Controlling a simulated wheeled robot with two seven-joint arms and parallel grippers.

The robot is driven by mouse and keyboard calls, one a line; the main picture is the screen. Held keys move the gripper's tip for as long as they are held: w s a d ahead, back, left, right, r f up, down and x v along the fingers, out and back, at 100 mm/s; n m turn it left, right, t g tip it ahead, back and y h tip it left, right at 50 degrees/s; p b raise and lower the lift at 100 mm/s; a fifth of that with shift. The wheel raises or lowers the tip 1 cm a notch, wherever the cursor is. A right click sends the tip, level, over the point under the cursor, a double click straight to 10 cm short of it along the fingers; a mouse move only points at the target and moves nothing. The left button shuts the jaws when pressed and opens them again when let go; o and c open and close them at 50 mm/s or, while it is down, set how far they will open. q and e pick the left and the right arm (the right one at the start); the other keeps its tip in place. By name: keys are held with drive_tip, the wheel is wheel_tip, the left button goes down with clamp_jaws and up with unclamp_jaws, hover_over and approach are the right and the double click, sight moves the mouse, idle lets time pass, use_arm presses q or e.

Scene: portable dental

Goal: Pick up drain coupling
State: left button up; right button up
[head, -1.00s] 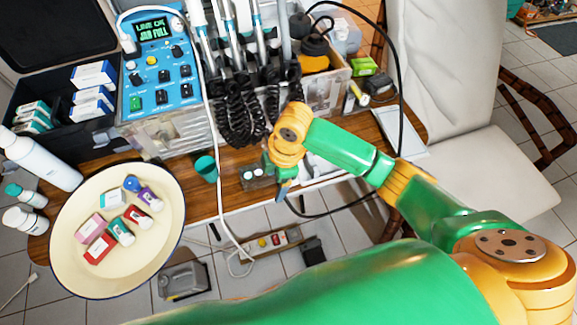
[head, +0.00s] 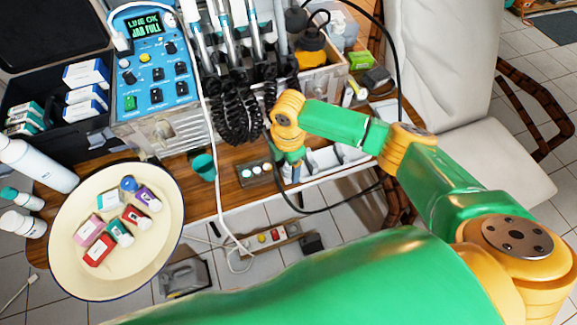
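I cannot pick out the drain coupling for sure. A small dark holder with several round pale pieces (head: 254,172) lies on the wooden table near its front edge, and the coupling may be among them or hidden. My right gripper (head: 293,174) points down just right of this holder, at the table's front edge. Its fingers are small and partly hidden by my wrist, so I cannot tell whether they are open or hold anything. My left gripper is not in view.
A teal cup (head: 203,166) stands left of the holder. Coiled black hoses (head: 237,112) hang behind it from the dental unit with the blue control panel (head: 152,62). White trays (head: 335,158) lie right of my gripper.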

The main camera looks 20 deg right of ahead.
clamp_jaws()
drive_tip(key=shift+r, duration=0.1)
